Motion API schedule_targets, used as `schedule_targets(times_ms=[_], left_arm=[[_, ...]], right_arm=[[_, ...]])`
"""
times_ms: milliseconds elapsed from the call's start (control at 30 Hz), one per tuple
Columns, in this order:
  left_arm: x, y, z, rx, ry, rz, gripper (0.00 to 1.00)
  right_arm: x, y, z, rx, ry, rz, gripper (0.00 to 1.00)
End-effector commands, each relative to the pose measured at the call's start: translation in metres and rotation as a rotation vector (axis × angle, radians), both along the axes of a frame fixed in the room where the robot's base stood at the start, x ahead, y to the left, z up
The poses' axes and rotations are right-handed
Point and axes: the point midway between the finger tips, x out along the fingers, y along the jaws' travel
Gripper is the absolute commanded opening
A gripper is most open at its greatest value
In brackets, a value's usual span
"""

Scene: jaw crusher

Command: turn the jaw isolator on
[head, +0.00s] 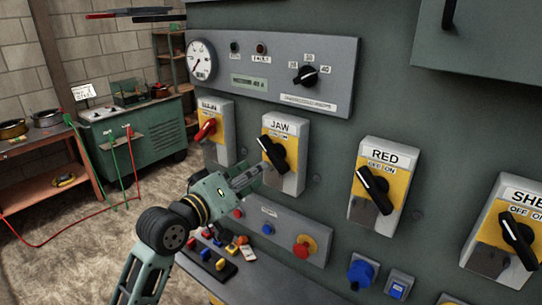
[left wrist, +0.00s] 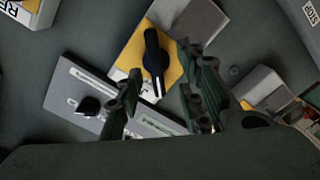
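The jaw isolator (head: 287,176) is a grey box with a yellow plate, labelled JAW, on the green panel in the head view. Its black handle (head: 272,152) slants from upper left to lower right. The handle also shows in the left wrist view (left wrist: 154,55), over the yellow plate. My left gripper (head: 252,176) is just below and left of the handle. In the left wrist view its fingers (left wrist: 163,66) are spread apart, with the handle lying between their directions. I cannot tell whether they touch it. My right gripper is not in view.
An isolator with a red handle (head: 206,130) is left of JAW. The RED isolator (head: 383,186) and another isolator (head: 508,232) are to the right. A button box (head: 275,230) with a red mushroom button (head: 304,246) is below. A gauge panel (head: 270,72) is above.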

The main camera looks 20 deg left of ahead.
Motion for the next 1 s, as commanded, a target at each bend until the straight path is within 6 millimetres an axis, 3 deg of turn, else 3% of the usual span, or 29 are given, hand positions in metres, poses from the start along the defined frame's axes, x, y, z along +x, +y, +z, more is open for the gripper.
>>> schedule_targets(times_ms=[133, 600, 1000], left_arm=[[0.009, 0.001, 0.014, -0.032, -0.022, -0.001, 0.34], [0.068, -0.021, 0.013, -0.029, -0.019, 0.0, 0.34], [0.076, -0.024, 0.011, -0.026, -0.021, 0.001, 0.34]], right_arm=[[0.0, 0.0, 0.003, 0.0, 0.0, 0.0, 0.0], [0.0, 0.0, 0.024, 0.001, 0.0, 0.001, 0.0], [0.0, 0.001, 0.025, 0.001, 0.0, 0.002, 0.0]])
